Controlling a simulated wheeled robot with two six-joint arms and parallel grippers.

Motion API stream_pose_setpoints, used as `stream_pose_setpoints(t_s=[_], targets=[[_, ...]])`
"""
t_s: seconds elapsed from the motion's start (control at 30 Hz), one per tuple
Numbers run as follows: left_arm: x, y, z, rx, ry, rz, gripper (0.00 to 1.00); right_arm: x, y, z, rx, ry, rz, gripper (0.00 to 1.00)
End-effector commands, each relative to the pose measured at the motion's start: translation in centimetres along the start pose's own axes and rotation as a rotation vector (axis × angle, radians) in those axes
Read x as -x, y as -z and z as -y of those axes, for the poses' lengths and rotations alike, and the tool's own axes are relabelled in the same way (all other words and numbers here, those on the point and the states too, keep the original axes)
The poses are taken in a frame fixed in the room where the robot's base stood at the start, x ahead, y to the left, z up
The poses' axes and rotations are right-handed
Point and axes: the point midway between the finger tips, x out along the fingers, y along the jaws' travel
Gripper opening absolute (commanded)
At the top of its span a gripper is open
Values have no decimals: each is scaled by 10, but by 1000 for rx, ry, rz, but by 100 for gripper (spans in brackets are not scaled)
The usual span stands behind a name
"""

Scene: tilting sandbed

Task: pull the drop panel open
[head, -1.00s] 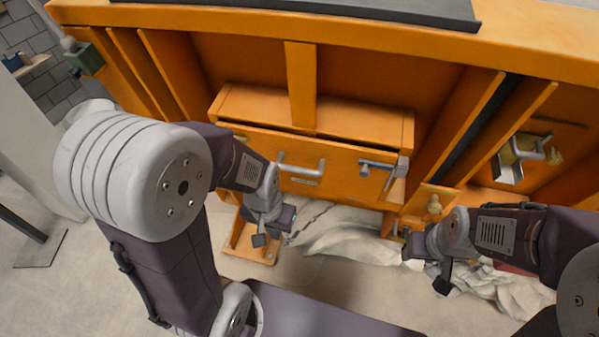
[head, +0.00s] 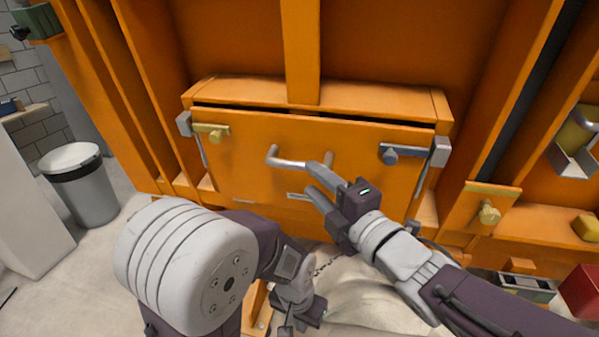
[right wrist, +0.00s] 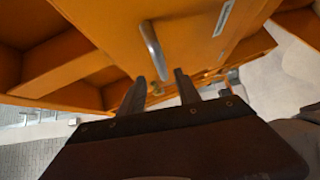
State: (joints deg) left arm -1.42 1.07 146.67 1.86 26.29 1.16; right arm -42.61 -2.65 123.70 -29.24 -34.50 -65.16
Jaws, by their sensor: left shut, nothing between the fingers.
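The orange drop panel (head: 245,160) fills the middle of the head view, with a dark gap along its top edge. Its grey bar handle (head: 290,163) is at the panel's middle and also shows in the right wrist view (right wrist: 153,48). My right gripper (head: 312,180) is open at the handle's right part; its fingers hide some of the bar. In the right wrist view the handle's lower end lies close to the gap between the fingertips (right wrist: 160,78); I cannot tell if they touch. My left gripper (head: 290,326) is shut and empty, low below the panel.
Latches sit at the panel's upper left (head: 212,132) and upper right (head: 400,154). An orange post (head: 300,55) rises above its middle. Pale sand or cloth (head: 365,300) lies below. A grey bin (head: 80,185) stands on clear floor at left.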

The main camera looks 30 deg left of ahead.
Motion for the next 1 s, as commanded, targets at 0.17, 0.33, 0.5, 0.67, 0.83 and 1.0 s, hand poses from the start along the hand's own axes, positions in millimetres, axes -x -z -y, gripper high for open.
stream_pose_setpoints(t_s=[0.17, 0.33, 0.5, 0.67, 0.83, 1.0], targets=[[0, 0, 0, 0, 0, 0, 0, -39, 0, 2, -2, 4, 0, 40], [2, 0, 0, 0, 0, 0, 0, -66, 0, 2, -3, 4, 1, 40], [2, 0, 0, 0, 0, 0, 0, -75, -1, 2, -3, 4, 2, 40], [2, 0, 0, 0, 0, 0, 0, -75, -1, 2, -4, 4, 3, 40], [2, 0, 0, 0, 0, 0, 0, -75, -1, 2, -4, 4, 3, 1], [2, 0, 0, 0, 0, 0, 0, -75, -1, 2, -4, 4, 3, 0]])
